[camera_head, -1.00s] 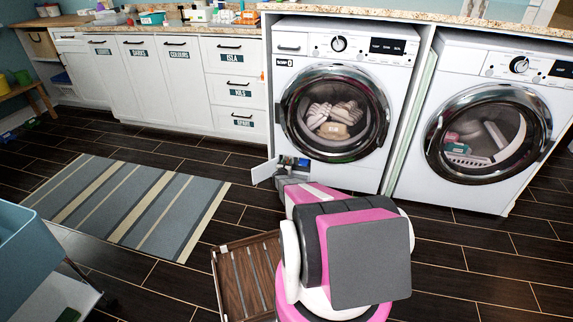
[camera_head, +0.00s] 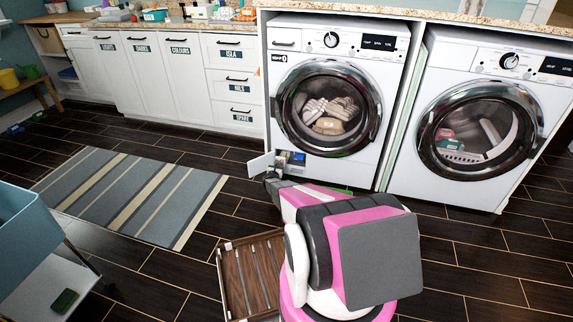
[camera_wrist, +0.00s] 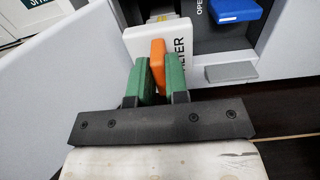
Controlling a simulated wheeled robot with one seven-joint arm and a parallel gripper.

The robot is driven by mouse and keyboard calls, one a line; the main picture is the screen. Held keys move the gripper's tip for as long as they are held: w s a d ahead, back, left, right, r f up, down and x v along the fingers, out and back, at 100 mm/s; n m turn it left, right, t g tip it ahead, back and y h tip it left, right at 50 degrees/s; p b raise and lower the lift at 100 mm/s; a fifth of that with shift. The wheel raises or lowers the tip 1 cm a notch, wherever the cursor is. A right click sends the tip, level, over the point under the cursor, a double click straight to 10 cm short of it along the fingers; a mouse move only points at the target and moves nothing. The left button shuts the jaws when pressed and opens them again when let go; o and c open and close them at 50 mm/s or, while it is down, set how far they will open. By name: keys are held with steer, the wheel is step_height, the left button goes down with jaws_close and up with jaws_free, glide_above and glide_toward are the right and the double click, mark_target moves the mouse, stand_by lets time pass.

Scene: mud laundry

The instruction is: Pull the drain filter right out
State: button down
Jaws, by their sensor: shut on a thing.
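The drain filter (camera_wrist: 142,41) shows in the wrist view as a white block with part of the word FILTER and an upright orange grip. My gripper (camera_wrist: 159,76) has its green fingers shut on either side of the orange grip. Behind the filter is the dark service opening of the left washer. I cannot tell how far the filter sits out of its socket. In the head view my gripper (camera_head: 272,181) is low in front of the left washer (camera_head: 345,165), by the open white flap (camera_head: 261,163); the filter is hard to make out there.
A blue lever (camera_wrist: 236,10) and a grey block (camera_wrist: 231,72) sit right of the filter in the wrist view. A brown slatted tray (camera_head: 236,283) lies on the floor beside my arm. A striped rug (camera_head: 130,195) and a blue bin (camera_head: 25,240) are at left.

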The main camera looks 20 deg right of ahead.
steer(key=v, duration=0.8)
steer(key=shift+s+a, duration=0.1)
steer(key=shift+a, duration=0.05)
steer(key=c, duration=1.1)
jaws_free()
